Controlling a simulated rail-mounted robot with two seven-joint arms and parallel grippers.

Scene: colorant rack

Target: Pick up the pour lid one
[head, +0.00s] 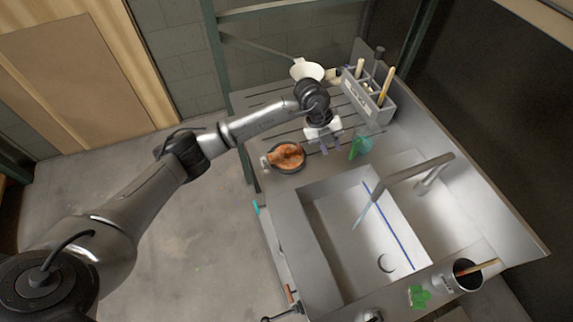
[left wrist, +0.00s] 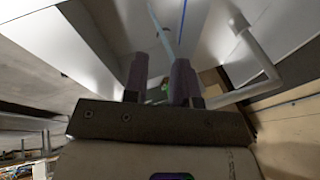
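My left gripper (head: 330,149) hangs over the drainboard, between a round dark dish with orange-brown contents (head: 289,156) and a small translucent green object (head: 360,147). In the left wrist view the two fingers (left wrist: 160,82) stand apart, with nothing held between them. A small green patch (left wrist: 165,86) shows beyond the gap, probably the green object. I cannot tell for sure which thing is the pour lid. A white bowl-like vessel with a handle (head: 308,71) sits at the drainboard's back edge. My right gripper is not in view.
A grey caddy (head: 366,101) with upright wooden-handled tools stands at the back right. The sink basin (head: 345,222) and its tall faucet (head: 405,173) lie in front. A dark cup (head: 466,274) and green pieces (head: 419,296) are near the front edge.

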